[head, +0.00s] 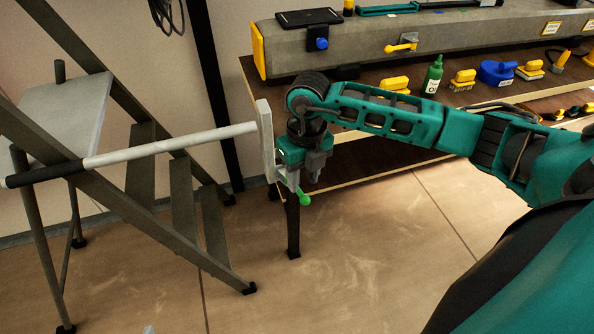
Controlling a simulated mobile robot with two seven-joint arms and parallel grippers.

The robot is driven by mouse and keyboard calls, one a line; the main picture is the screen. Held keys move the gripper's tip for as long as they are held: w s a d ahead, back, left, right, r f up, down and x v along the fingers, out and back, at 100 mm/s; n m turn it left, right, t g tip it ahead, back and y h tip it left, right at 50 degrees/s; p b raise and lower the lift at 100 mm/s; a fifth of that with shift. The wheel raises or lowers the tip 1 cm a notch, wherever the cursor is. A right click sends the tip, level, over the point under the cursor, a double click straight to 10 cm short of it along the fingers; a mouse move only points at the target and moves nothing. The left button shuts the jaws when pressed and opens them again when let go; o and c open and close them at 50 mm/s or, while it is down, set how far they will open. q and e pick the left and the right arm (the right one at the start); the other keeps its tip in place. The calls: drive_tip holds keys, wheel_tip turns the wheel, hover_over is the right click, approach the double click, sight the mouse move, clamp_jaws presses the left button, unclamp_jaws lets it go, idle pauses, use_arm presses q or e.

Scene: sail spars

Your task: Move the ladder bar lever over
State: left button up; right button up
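A light grey bar (175,144) with a black grip section runs across the step ladder (150,197) on the left. Its right end meets an upright pale plate (266,142). Below the plate, a small lever with a bright green knob (305,199) points down and to the right. My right gripper (312,174) points down beside the plate, just above the green knob. Its fingers are small and partly overlap the lever fittings, so I cannot tell whether they are open or touching it. My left gripper is not in view.
A workbench (350,150) stands behind my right arm. On it are a long grey beam (350,45) with a yellow lever (400,47) and a blue knob (321,44), a green bottle (433,75) and several yellow and blue items. The floor in front is clear.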

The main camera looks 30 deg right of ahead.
sight(305, 197)
drive_tip(key=shift+w+d, duration=0.2)
drive_tip(key=shift+d, duration=0.35)
drive_tip(key=shift+f+b, duration=0.6)
drive_tip(key=shift+f, duration=0.05)
wheel_tip(305, 197, down, 6)
drive_tip(key=b, duration=0.4)
drive_tip(key=shift+r, duration=0.25)
drive_tip(key=shift+f+b, duration=0.5)
drive_tip(key=shift+r, duration=0.1)
drive_tip(key=c, duration=0.5)
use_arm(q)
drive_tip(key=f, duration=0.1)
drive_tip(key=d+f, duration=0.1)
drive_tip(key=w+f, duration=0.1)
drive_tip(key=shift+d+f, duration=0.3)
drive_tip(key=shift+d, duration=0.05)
use_arm(e)
drive_tip(key=w+d+n, duration=0.1)
drive_tip(key=d+n, duration=0.1)
drive_tip(key=n, duration=0.3)
drive_tip(key=w+d+n, duration=0.2)
drive_tip(key=d+n, duration=0.1)
drive_tip(key=n, duration=0.2)
drive_tip(key=w+d+n, duration=0.2)
drive_tip(key=n, duration=0.2)
drive_tip(key=shift+w+d+r+n, duration=0.1)
drive_tip(key=shift+w+d+n, duration=0.15)
drive_tip(key=shift+n, duration=0.15)
drive_tip(key=shift+c, duration=0.2)
